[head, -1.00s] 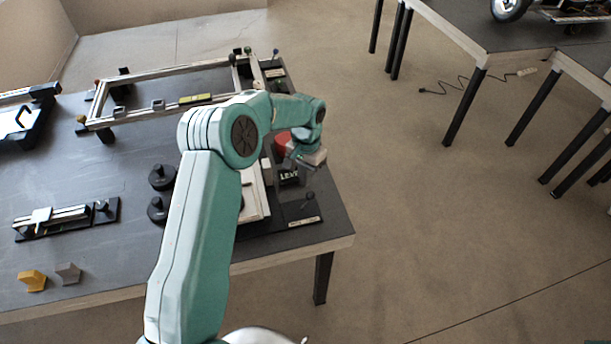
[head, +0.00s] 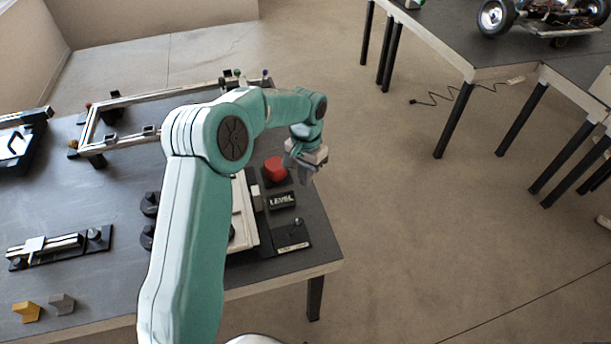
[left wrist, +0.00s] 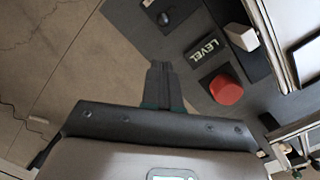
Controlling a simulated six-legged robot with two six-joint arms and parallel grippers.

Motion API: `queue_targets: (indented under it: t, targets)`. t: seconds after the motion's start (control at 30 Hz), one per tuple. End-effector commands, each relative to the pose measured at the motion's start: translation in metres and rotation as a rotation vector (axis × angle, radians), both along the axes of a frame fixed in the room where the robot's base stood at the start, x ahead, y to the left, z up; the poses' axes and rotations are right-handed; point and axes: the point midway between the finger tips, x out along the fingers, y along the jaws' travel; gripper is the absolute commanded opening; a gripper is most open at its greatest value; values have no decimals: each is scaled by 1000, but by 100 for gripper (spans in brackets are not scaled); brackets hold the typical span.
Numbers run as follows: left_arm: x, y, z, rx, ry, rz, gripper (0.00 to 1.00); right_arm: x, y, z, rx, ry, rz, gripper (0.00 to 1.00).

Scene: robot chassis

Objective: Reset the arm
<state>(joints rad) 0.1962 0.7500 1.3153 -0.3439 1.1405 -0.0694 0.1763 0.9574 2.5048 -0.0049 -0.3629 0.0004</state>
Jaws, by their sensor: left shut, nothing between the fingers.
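My left arm reaches in from the lower left of the head view and bends over the table to the right. Its gripper (head: 303,175) hangs near the table's right edge, beside a red round button (head: 275,168). In the left wrist view the fingers (left wrist: 160,72) are closed together, with nothing between them. The red button (left wrist: 226,90) and the black LEVEL plate (left wrist: 203,53) lie to the right of the fingertips there, apart from them. My right gripper is not in view.
The dark table (head: 90,210) holds a metal frame (head: 125,118), a black slide fixture (head: 60,245), a yellow block (head: 27,312) and a grey block (head: 62,304). Open floor (head: 400,240) lies to the right. Another table (head: 470,40) with a wheeled chassis (head: 540,15) stands at upper right.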

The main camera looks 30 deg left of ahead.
Motion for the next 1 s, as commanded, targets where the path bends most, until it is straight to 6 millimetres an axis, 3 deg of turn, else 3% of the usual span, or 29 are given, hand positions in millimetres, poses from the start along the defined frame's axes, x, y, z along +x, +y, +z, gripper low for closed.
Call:
queue_targets:
  t: [0.37,0.47,0.53,0.67,0.8,0.9,1.0]
  targets:
    - [-4,-2,-5,-4,-1,-2,0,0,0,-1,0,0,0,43]
    - [-10,-20,-33,-37,-5,-10,0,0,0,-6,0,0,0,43]
    - [-21,-44,-69,-81,-16,-17,0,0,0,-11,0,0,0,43]
    - [-66,-105,-146,-190,-41,7,0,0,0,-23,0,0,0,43]
    - [-140,-161,-206,-277,-62,93,0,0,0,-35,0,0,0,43]
    - [-189,-182,-224,-296,-73,159,0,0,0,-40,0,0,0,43]
    - [-224,-191,-230,-294,-81,205,0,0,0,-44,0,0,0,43]
